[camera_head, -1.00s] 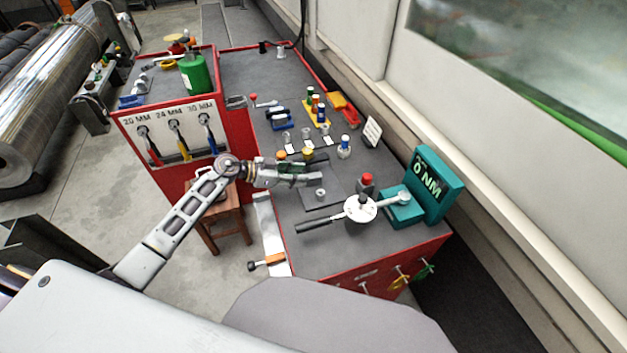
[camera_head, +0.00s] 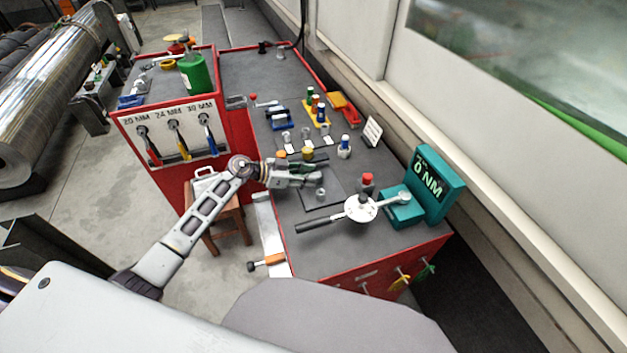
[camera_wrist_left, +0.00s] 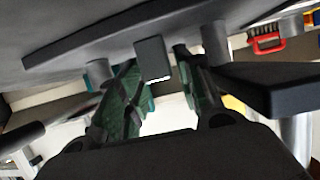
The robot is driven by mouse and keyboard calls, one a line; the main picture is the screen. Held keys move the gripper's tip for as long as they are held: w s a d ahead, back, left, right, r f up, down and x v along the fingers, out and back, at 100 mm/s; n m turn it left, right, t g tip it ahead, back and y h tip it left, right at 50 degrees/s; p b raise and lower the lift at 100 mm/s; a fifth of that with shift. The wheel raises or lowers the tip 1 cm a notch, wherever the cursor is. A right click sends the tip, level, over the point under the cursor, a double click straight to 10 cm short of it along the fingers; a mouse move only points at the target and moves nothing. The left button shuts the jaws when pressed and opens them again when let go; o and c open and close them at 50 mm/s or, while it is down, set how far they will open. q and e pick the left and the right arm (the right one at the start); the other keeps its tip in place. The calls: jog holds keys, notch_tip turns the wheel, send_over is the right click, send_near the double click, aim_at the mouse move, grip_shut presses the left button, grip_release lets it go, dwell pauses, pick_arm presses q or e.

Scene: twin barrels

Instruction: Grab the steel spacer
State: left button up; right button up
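A small grey metal cylinder (camera_head: 320,194), which looks like the steel spacer, stands on a dark mat (camera_head: 312,204) on the bench. My left gripper (camera_head: 318,173) reaches in from the left, just behind this cylinder in the head view. Its fingers look apart, with nothing clearly held between them. In the left wrist view, the two greenish fingers (camera_wrist_left: 157,66) are spread. A dark block (camera_wrist_left: 152,58) shows between their tips. Grey cylinders stand outside the left finger (camera_wrist_left: 98,72) and the right finger (camera_wrist_left: 215,42); I cannot tell which is the spacer. My right gripper is not in view.
Several small metal cylinders and coloured bottles stand farther back. A red tool cabinet (camera_head: 175,140) rises at the left.

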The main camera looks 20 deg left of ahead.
pick_arm(q)
jog(key=shift+x, duration=0.85)
jog(key=shift+w+d+f, duration=0.15)
jog(key=shift+d+f, duration=0.05)
jog(key=shift+d, duration=0.05)
pick_arm(e)
jog(key=shift+w+a+r, duration=0.15)
jog(key=shift+w+a, duration=0.2)
jog(key=shift+w, duration=0.2)
jog(key=shift+s, duration=0.15)
pick_arm(q)
jog(key=shift+c, duration=0.8)
grip_shut()
jog(key=shift+r, duration=0.3)
pick_arm(e)
jog(key=shift+w+r, duration=0.1)
jog(key=shift+w, duration=0.5)
